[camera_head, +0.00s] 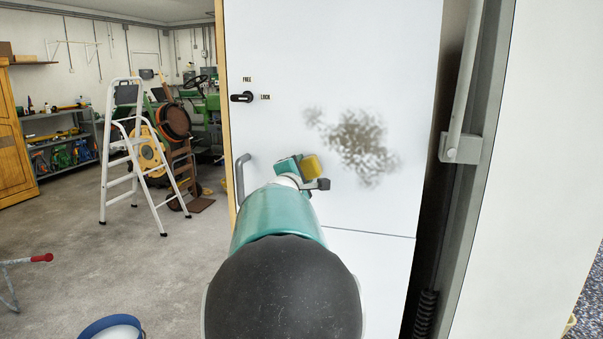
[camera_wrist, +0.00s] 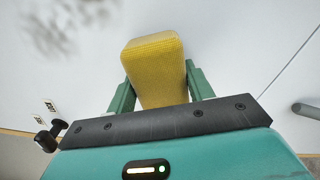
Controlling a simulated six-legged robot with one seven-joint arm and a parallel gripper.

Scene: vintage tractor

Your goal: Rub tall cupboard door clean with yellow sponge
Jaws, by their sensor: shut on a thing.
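The tall cupboard door (camera_head: 270,40) is white and fills the middle of the head view. A grey-brown smudge (camera_head: 362,145) lies on it right of centre, and the smudge also shows, blurred, at the upper left of the wrist view (camera_wrist: 62,25). My gripper (camera_head: 312,168) is shut on the yellow sponge (camera_head: 311,166). In the wrist view the sponge (camera_wrist: 155,60) sits between the two green fingers. In the head view the sponge is left of and below the smudge. I cannot tell whether it touches the door.
A black latch (camera_head: 242,97) marked FREE and LOCK and a grey handle (camera_head: 240,178) are on the door's left side. A metal post (camera_head: 463,130) stands right of the door. A white stepladder (camera_head: 135,150) stands on the open floor to the left. A blue-rimmed bucket (camera_head: 112,327) is at bottom left.

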